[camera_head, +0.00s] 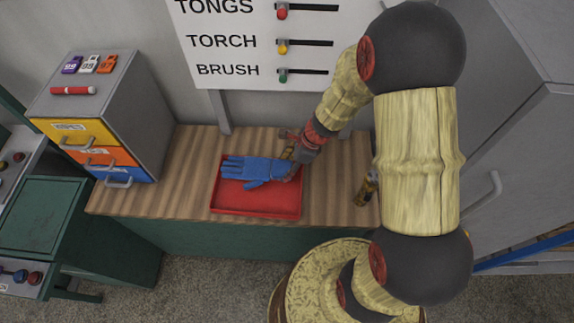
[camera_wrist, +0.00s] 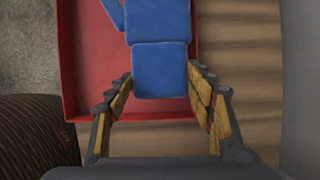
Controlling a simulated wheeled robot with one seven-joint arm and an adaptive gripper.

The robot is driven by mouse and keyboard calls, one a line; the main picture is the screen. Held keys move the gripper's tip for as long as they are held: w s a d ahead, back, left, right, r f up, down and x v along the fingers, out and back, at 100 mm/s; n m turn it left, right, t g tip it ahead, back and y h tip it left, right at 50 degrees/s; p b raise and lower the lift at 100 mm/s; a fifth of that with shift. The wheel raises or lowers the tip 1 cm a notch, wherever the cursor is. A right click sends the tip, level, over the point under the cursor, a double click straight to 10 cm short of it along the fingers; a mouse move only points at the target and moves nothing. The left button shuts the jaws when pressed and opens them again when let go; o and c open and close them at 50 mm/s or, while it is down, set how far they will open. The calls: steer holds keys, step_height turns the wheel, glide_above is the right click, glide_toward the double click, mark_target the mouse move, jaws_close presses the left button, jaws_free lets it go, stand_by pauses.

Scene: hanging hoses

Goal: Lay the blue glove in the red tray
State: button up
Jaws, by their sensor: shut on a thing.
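The blue glove (camera_head: 250,170) is over the back part of the red tray (camera_head: 256,202), its fingers pointing left and its cuff to the right. My gripper (camera_head: 291,171) is shut on the cuff end of the glove. In the wrist view the glove (camera_wrist: 160,70) lies between my two fingers (camera_wrist: 160,84), over the tray's edge. The red tray's floor (camera_wrist: 88,60) shows beside it. Whether the glove touches the tray floor cannot be told. The glove hides part of the tray's back rim.
The tray stands on a wooden bench (camera_head: 190,190). A grey drawer cabinet (camera_head: 105,115) stands at the bench's left, with tags and a red marker (camera_head: 73,91) on top. A dark and brass-coloured object (camera_head: 367,190) is at the bench's right. A lettered board (camera_head: 230,45) is behind.

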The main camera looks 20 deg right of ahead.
steer(key=shift+f, duration=0.45)
steer(key=o, duration=1.2)
steer(key=shift+r, duration=0.15)
steer(key=v, duration=1.1)
steer(key=shift+d+r, duration=0.15)
steer(key=shift+r, duration=0.2)
